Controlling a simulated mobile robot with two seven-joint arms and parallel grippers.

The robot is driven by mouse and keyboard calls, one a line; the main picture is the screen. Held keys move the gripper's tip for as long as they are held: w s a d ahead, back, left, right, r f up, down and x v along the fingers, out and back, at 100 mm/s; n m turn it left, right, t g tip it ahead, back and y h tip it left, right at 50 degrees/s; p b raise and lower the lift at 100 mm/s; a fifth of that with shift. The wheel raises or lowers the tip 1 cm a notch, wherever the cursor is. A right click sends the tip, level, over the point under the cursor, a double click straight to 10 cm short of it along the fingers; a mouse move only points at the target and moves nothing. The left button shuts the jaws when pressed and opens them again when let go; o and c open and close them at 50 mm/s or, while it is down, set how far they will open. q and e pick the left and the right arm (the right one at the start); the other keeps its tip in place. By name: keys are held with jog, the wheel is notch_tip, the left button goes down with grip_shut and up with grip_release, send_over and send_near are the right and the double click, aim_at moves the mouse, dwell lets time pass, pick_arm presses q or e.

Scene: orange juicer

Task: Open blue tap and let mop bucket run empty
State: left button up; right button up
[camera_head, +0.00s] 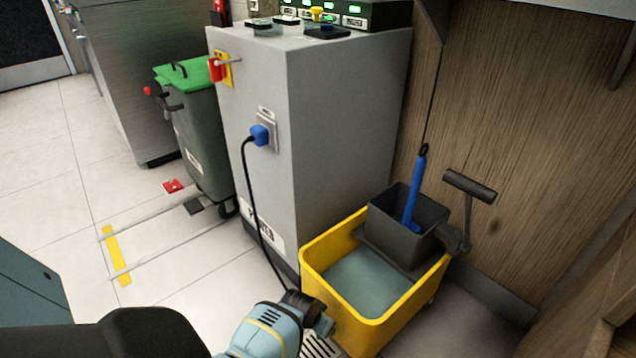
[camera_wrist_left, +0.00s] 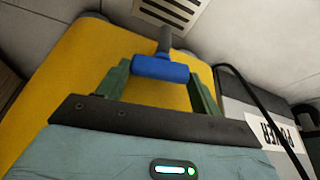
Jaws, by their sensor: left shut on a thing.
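The yellow mop bucket (camera_head: 405,320) stands in front of the wooden wall, with grey-blue water (camera_head: 368,283) inside. It fills the left of the left wrist view (camera_wrist_left: 45,90). The blue tap (camera_wrist_left: 160,69) sits low on the bucket's side, its bar crosswise to a grey pipe stub (camera_wrist_left: 165,40). My left gripper (camera_wrist_left: 158,75) is shut on the tap's bar, one green finger at each end. In the head view, my left gripper (camera_head: 322,322) is at the bucket's lower left side and hides the tap. No running water shows. My right gripper is out of view.
A floor grate (camera_head: 320,346) lies by the bucket; it also shows in the left wrist view (camera_wrist_left: 172,10). A grey cabinet (camera_head: 335,130) with a blue plug (camera_head: 260,135) and hanging black cable stands behind. A dark wringer (camera_head: 390,240) holds a blue handle (camera_head: 415,190).

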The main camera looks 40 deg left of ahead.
pick_arm(q)
jog(key=shift+n, duration=0.4)
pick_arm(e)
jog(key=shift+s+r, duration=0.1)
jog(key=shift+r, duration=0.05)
pick_arm(q)
jog(key=o, duration=1)
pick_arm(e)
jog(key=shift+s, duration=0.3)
pick_arm(q)
jog(key=shift+m, duration=0.3)
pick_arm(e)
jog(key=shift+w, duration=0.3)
